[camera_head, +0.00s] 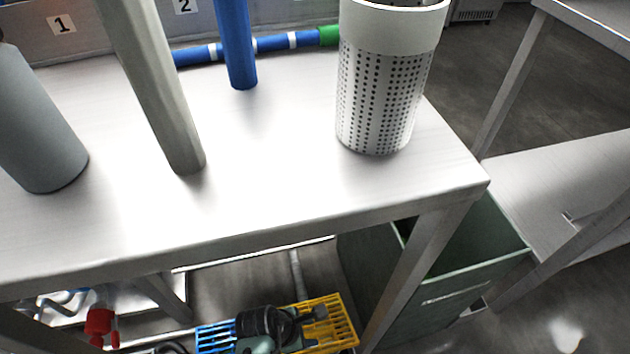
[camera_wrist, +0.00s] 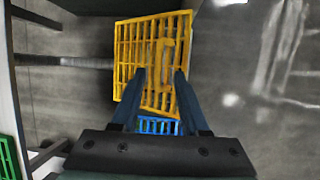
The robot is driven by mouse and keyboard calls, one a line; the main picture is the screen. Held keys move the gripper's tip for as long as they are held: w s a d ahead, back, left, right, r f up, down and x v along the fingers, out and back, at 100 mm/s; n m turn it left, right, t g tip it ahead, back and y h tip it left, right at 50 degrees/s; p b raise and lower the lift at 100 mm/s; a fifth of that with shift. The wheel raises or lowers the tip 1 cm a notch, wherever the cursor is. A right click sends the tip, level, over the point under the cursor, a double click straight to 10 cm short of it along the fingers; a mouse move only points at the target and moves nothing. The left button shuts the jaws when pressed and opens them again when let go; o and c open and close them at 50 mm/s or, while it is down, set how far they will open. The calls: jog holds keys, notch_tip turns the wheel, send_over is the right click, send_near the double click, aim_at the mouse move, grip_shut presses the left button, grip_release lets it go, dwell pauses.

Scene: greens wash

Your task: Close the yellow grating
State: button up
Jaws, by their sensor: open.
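The yellow grating (camera_head: 343,330) is low beneath the table in the head view, partly covered by my gripper (camera_head: 312,318). In the wrist view the yellow grating (camera_wrist: 127,50) fills the upper middle, with a raised yellow bar like a handle near its centre. My gripper (camera_wrist: 159,76) is open, its two dark fingers spread over the lower part of the grating on either side of that bar. Nothing is held. I cannot tell whether the fingers touch the grating, or how far it is tilted.
A blue grating (camera_head: 214,336) lies left of the yellow one; it also shows between the fingers (camera_wrist: 158,126). A green grating (camera_wrist: 9,158) is at the wrist view's left edge. The table (camera_head: 270,190) is above, with its leg (camera_head: 415,270) and a green bin (camera_head: 475,275) to the right.

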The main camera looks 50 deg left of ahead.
aim_at(318, 332)
jog(key=shift+b+x, duration=0.85)
jog(key=shift+x, duration=1.15)
jog(key=shift+c, duration=0.3)
grip_shut()
jog(key=shift+a, duration=0.1)
